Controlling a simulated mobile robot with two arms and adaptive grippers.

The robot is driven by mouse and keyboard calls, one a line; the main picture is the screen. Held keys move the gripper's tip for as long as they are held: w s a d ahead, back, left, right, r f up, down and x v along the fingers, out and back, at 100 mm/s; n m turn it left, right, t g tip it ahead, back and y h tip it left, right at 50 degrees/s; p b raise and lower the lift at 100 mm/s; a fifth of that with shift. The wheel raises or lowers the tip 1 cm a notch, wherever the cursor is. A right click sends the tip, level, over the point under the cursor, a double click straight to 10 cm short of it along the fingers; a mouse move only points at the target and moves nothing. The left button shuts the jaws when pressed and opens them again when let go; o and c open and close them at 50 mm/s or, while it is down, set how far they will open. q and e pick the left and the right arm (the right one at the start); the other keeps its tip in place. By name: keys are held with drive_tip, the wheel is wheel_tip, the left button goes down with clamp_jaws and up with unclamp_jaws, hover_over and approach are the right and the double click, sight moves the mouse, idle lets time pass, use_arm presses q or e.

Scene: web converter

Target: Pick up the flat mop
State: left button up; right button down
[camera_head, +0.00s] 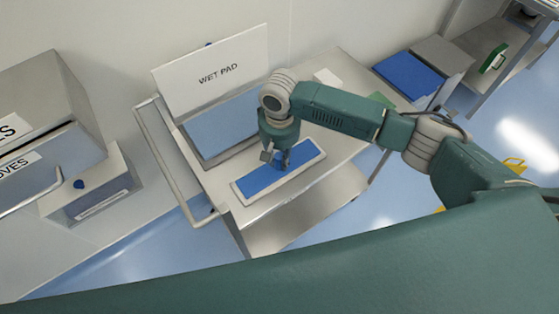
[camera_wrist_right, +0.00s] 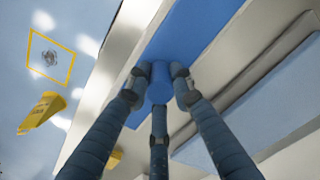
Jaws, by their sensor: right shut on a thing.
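The flat mop (camera_head: 257,184) is a long blue plate with a pale rim. It lies along the front of the steel cart top (camera_head: 232,208) in the head view. In the right wrist view the blue mop plate (camera_wrist_right: 200,28) has a short blue round stub (camera_wrist_right: 159,86) standing up from it. My right gripper (camera_head: 278,163) comes down over the middle of the mop. Its three fingers (camera_wrist_right: 158,88) are closed around the stub in the wrist view. I cannot tell whether the mop touches the cart top. My left gripper is not in view.
An open bin with a sign reading WET PAD (camera_head: 215,75) holds a light blue pad (camera_head: 225,125) just behind the mop. A cart rail (camera_head: 168,165) runs on the left. Grey boxes (camera_head: 95,185) stand further left. A yellow floor sign (camera_head: 513,165) is at right.

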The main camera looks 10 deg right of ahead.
wheel_tip(320, 180, up, 20)
drive_tip(key=b, duration=0.2)
drive_tip(key=shift+f, duration=0.15)
